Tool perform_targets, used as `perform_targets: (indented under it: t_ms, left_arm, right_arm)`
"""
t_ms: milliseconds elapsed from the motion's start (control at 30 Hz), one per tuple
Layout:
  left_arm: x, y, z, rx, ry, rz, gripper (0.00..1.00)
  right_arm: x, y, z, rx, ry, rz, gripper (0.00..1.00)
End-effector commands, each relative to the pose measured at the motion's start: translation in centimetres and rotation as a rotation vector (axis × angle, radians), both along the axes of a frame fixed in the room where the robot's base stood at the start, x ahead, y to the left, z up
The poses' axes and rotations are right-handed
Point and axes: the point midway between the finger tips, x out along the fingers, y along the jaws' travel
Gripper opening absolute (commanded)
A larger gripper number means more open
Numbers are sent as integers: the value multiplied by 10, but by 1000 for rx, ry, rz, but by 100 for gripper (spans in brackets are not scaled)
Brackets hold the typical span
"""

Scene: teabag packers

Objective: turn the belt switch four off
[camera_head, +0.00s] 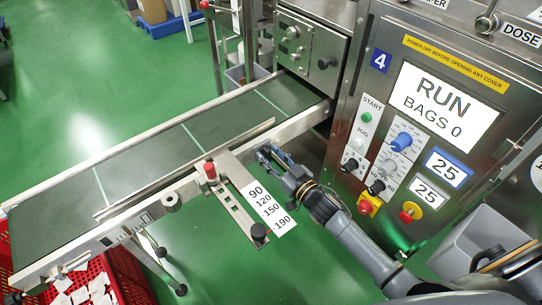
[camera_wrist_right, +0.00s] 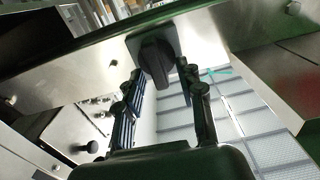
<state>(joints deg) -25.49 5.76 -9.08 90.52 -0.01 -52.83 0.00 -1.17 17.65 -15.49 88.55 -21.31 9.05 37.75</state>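A black rotary switch (camera_wrist_right: 155,60) sits on a dark square plate on the steel side rail of the belt in the right wrist view. Its grip bar looks roughly upright there; no on or off marking is legible. My right gripper (camera_wrist_right: 160,74) is open, its two fingertips on either side of the switch's lower part; I cannot tell if they touch it. In the head view the right gripper (camera_head: 268,153) is at the near side rail of the green conveyor belt (camera_head: 150,157), and the switch is hidden. My left gripper is not in view.
The machine panel marked 4 (camera_head: 380,60) stands right of the belt, with a RUN screen (camera_head: 442,105), knobs and buttons. A scale plate (camera_head: 268,207) and a red knob (camera_head: 210,171) are close left of my gripper. A red crate (camera_head: 125,272) is below the belt.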

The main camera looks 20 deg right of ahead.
Motion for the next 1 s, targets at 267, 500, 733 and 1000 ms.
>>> perform_targets:
  t_ms: [267,500,733,1000]
  left_arm:
    - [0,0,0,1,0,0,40]
    - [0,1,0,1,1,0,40]
    - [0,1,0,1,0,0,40]
    - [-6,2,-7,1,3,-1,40]
  right_arm:
    - [0,0,0,0,0,0,23]
    - [0,0,0,0,0,0,0]
    - [0,0,0,-19,-8,0,0]
    - [-1,2,1,-142,-54,-1,0]
